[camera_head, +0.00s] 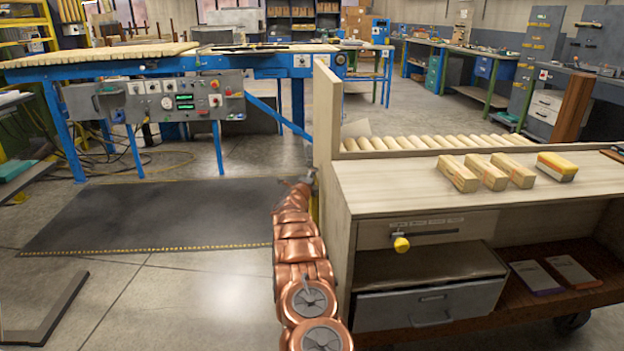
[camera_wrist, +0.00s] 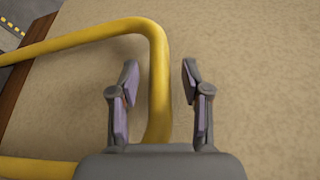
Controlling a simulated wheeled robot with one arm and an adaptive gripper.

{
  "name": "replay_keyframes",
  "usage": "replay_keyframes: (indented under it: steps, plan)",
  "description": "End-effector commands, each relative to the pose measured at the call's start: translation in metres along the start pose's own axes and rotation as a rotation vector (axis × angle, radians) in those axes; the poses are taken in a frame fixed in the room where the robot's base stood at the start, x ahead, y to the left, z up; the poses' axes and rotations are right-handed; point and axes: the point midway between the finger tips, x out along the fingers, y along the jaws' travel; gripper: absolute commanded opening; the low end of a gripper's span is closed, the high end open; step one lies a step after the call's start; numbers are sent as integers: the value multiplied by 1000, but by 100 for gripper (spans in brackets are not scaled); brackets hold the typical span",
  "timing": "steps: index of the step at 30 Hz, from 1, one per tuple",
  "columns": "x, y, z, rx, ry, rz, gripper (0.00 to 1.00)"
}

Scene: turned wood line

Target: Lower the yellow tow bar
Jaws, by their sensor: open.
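The yellow tow bar (camera_wrist: 158,75) is a bent tube in the wrist view. One length comes in from the left, bends at a rounded corner and runs down the picture in front of a pale wooden panel. My gripper (camera_wrist: 160,75) is open, one finger on each side of this downward length. I see no finger pressing on it, and depth is hard to tell. In the head view my gripper (camera_head: 311,178) is at the left end of the wooden cart (camera_head: 339,235), mostly hidden by my copper arm. Only a thin yellow strip (camera_head: 316,207) shows there.
Several wood blocks (camera_head: 488,172) lie on the cart top, with a row of dowels (camera_head: 430,142) behind. A yellow knob (camera_head: 401,244) sticks out of the cart front. A dark mat (camera_head: 160,214) lies on open floor to the left, before a blue bench (camera_head: 150,66).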

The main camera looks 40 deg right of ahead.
Motion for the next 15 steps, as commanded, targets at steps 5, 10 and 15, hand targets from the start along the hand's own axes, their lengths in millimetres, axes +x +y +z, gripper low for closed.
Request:
replay_keyframes:
  steps: [5, 10, 15]
  plan:
    - [0, 0, 0, 0, 0, 0, 39]
    - [0, 0, 0, 0, 0, 0, 21]
    - [0, 0, 0, 0, 0, 0, 4]
